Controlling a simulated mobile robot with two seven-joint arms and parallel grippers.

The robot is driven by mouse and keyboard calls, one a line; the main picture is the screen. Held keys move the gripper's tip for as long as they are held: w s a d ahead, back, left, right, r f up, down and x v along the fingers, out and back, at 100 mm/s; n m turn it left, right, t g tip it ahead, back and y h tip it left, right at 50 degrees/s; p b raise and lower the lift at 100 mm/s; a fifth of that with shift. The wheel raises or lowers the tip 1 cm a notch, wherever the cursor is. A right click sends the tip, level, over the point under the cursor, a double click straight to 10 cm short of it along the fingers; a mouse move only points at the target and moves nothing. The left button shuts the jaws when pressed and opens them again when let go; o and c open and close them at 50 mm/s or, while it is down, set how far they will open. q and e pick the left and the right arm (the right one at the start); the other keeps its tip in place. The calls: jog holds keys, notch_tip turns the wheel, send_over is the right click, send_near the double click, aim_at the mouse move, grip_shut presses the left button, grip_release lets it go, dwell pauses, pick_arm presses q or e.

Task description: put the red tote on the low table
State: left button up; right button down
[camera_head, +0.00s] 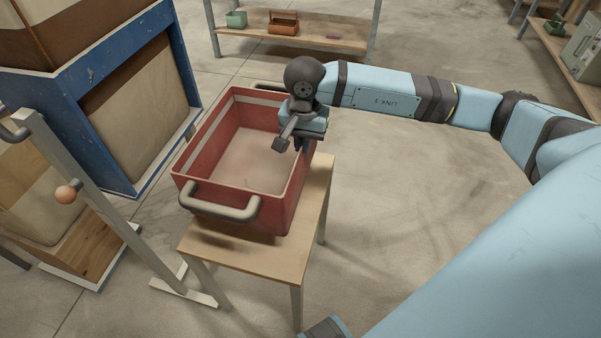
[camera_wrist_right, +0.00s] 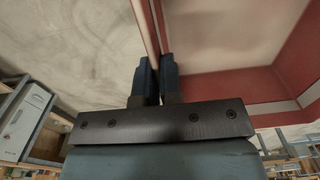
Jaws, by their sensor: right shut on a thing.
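The red tote (camera_head: 277,217) is an open, empty box with a grey bar handle at its near end. It is over the low wooden table (camera_head: 262,260), roughly level, with a shadow under its near end. I cannot tell whether its base touches the tabletop. My right gripper (camera_head: 301,143) is shut on the rim of the tote's right wall. In the right wrist view the fingers (camera_wrist_right: 157,80) pinch that wall, with the tote's red inside (camera_wrist_right: 225,85) to the right.
A blue-framed wooden bin (camera_head: 137,110) stands left of the table. A pale metal stand (camera_head: 105,205) with an orange knob is at the near left. A shelf (camera_head: 335,40) with small boxes is at the back. The floor to the right of the table is clear.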

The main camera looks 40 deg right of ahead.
aim_at(303, 171)
notch_tip(303, 171, down, 9)
jog(key=shift+r+b, duration=0.1)
jog(key=shift+b, duration=0.45)
jog(key=shift+f, duration=0.35)
jog(key=shift+f, duration=0.15)
jog(key=c, duration=1.3)
grip_release()
pick_arm(q)
jog(key=shift+d+f, duration=0.1)
jog(key=shift+f, duration=0.05)
